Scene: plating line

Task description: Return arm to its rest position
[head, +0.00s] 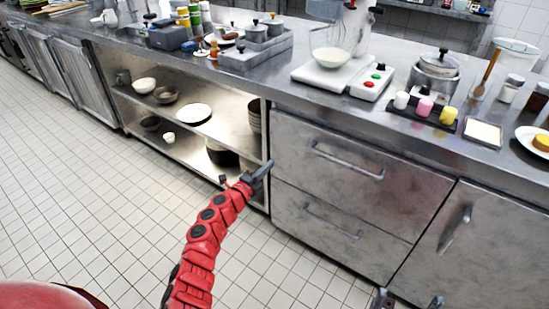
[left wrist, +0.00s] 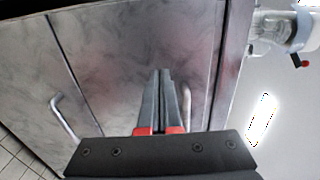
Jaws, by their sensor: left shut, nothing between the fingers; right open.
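My red left arm reaches up from the bottom of the head view. Its dark left gripper (head: 262,170) is in front of the counter, by the edge between the open shelves and the drawers. In the left wrist view the two fingers of the left gripper (left wrist: 164,72) lie together, shut and empty, with the steel drawer fronts behind them. Only the tips of my right gripper (head: 408,301) show at the bottom edge of the head view, apart and with nothing seen between them.
Below are drawers with bar handles (head: 347,162) and open shelves with bowls and a white plate (head: 194,114). The tiled floor (head: 75,190) at left is clear.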

